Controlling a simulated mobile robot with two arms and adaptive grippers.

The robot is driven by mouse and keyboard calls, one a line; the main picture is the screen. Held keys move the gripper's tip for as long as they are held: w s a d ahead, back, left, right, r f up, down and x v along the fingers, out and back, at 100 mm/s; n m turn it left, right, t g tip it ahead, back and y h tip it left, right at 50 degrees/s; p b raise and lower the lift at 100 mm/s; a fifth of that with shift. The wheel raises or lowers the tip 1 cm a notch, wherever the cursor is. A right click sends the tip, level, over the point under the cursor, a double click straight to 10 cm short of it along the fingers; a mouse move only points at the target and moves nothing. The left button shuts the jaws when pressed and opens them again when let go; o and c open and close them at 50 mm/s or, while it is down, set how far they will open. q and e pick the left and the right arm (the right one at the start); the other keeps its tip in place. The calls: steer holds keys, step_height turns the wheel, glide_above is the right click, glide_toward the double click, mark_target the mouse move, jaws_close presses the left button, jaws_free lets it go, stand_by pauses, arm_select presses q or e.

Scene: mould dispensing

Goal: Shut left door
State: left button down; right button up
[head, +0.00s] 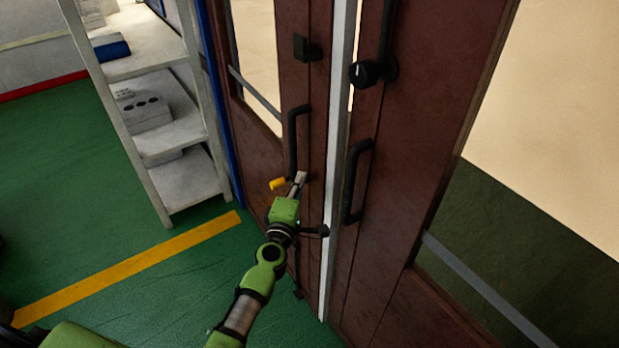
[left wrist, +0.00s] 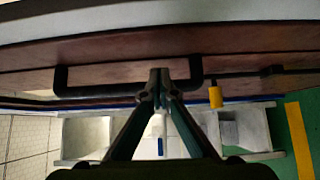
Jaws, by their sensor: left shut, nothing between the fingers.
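The left door (head: 265,150) is dark red-brown with a window and a black bar handle (head: 293,135). It stands beside the right door (head: 390,200). A pale vertical strip (head: 338,150) runs between them, with a thin bright sliver beside it higher up; I cannot tell how far the left door is ajar. My left gripper (head: 301,177) is shut and empty, at the lower end of the left door's handle. In the left wrist view, its closed fingertips (left wrist: 159,76) overlap the handle (left wrist: 100,75); contact is unclear. My right gripper is out of view.
A yellow piece (head: 277,184) sits by the left door's handle, close to my gripper. A grey shelf rack (head: 185,185) with boxes stands left of the door. Green floor with a yellow line (head: 130,265) is open in front.

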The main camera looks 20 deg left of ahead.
arm_select(q)
steer(key=shift+w+d, duration=0.95)
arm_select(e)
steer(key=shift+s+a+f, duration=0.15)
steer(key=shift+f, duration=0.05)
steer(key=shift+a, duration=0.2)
